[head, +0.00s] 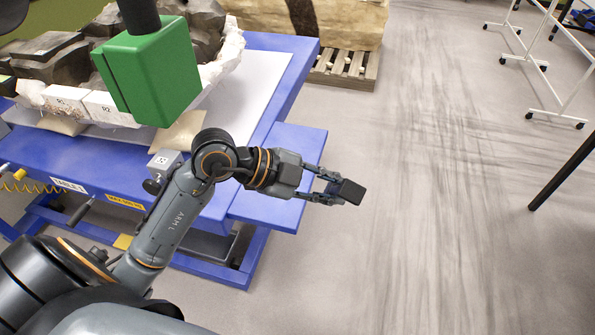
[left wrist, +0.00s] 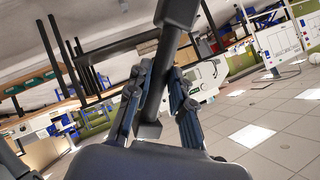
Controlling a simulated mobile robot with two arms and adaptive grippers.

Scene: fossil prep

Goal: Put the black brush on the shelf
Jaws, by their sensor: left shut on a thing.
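My left gripper (head: 331,187) is stretched out past the right end of the blue table, above the floor. It is shut on the black brush, whose dark block-shaped end (head: 351,191) shows at the fingertips. In the left wrist view the black brush (left wrist: 166,55) runs lengthwise between the two fingers of the gripper (left wrist: 157,95), with a wide end at the top. A flat blue shelf-like ledge (head: 292,145) juts from the table's right end, just behind and left of the gripper. I cannot tell whether this is the shelf meant. My right gripper is not in view.
The blue table (head: 262,42) carries dark fossil rock (head: 50,62) in a white jacket. A green block-shaped head (head: 150,75) on a black tube hangs over it. A wooden pallet (head: 343,70) and a white wheeled frame (head: 545,60) stand behind.

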